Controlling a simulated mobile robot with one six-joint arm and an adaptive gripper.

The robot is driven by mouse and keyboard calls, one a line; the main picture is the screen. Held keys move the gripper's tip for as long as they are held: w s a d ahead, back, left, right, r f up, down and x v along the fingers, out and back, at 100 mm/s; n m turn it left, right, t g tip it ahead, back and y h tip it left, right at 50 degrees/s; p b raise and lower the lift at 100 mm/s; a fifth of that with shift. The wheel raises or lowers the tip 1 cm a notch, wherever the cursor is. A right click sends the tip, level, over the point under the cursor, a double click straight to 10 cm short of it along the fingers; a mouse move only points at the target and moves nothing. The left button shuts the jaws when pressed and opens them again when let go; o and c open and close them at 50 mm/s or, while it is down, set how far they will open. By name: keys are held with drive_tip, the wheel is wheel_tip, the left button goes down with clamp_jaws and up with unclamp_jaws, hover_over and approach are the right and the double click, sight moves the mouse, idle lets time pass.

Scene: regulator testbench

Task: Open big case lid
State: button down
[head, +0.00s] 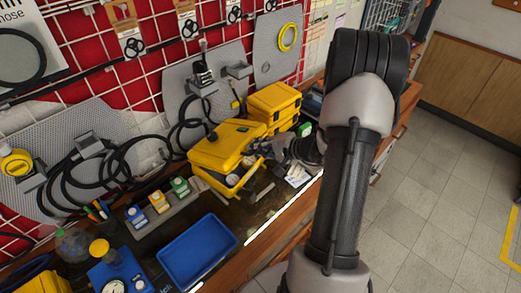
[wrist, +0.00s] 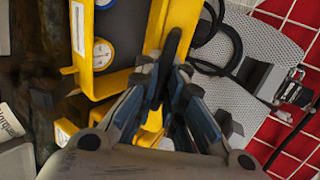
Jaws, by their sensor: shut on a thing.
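The big yellow case (head: 200,180) stands on the bench in the head view, with its lid (head: 222,147) raised part way and tilted. Dials show inside it. In the wrist view the case's yellow wall (wrist: 95,85) and two round gauges lie at upper left, and the lid's yellow edge (wrist: 156,28) runs beside my fingers. My gripper (wrist: 160,88) is shut on a black handle (wrist: 174,48) at the lid. In the head view my arm reaches in from the right, and the fingertips are hard to make out there.
Another yellow case (head: 275,101) stands just behind. A blue tray (head: 198,252) and a row of small coloured blocks (head: 159,202) lie in front on the bench. Black hoses (head: 95,180) hang on the red grid wall behind. The floor at right is clear.

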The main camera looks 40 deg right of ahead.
drive_tip(key=w+r+g+p, duration=0.1)
drive_tip(key=r+p, duration=0.1)
drive_tip(key=p, duration=0.1)
drive_tip(key=w+a+r+g+p, duration=0.1)
drive_tip(key=w+r+p, duration=0.1)
drive_tip(key=r+p, duration=0.1)
drive_tip(key=w+r+g+h+p, duration=0.1)
drive_tip(key=r+g+p, duration=0.1)
drive_tip(key=r+p, duration=0.1)
drive_tip(key=shift+w+a+p, duration=0.15)
drive_tip(key=shift+w+p, duration=0.1)
drive_tip(key=shift+p, duration=0.35)
drive_tip(key=w+a+r+g+p, duration=0.2)
drive_tip(key=w+r+p, duration=0.3)
drive_tip(key=w+p, duration=0.4)
drive_tip(key=shift+a+g+h+p, duration=0.2)
drive_tip(key=shift+g+h+p, duration=0.15)
drive_tip(key=shift+p, duration=1.45)
drive_tip(key=c, duration=2)
unclamp_jaws()
